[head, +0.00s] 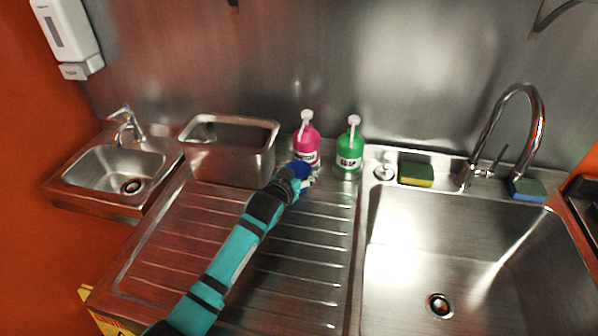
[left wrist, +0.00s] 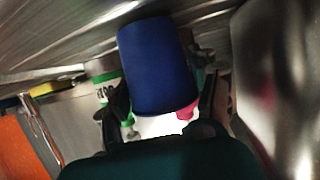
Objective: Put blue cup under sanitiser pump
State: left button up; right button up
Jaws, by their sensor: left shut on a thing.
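The blue cup (head: 299,168) is held in my left gripper (head: 306,178), right in front of the pink pump bottle (head: 307,142). In the left wrist view the blue cup (left wrist: 158,62) fills the middle, between the two dark fingers. The pink bottle has a white pump head and its label is partly covered by the cup. A green pump bottle (head: 349,146) stands just to its right, and it also shows in the left wrist view (left wrist: 106,78). I cannot read which bottle is the sanitiser. The gap between cup and drainboard is hidden. My right gripper is out of view.
A steel bin (head: 232,158) stands left of the bottles on the ridged drainboard (head: 300,262). A large sink (head: 470,250) lies right, with a tap (head: 541,110) and sponges (head: 416,174) behind it. A small hand sink (head: 112,168) is far left. The drainboard front is clear.

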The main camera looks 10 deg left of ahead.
pick_arm(q)
jog(key=shift+f, duration=0.2)
jog(key=o, duration=1.2)
jog(key=shift+r, duration=0.15)
jog(key=shift+s+r, duration=0.1)
jog(key=v, duration=1.2)
jog(key=shift+b, duration=0.35)
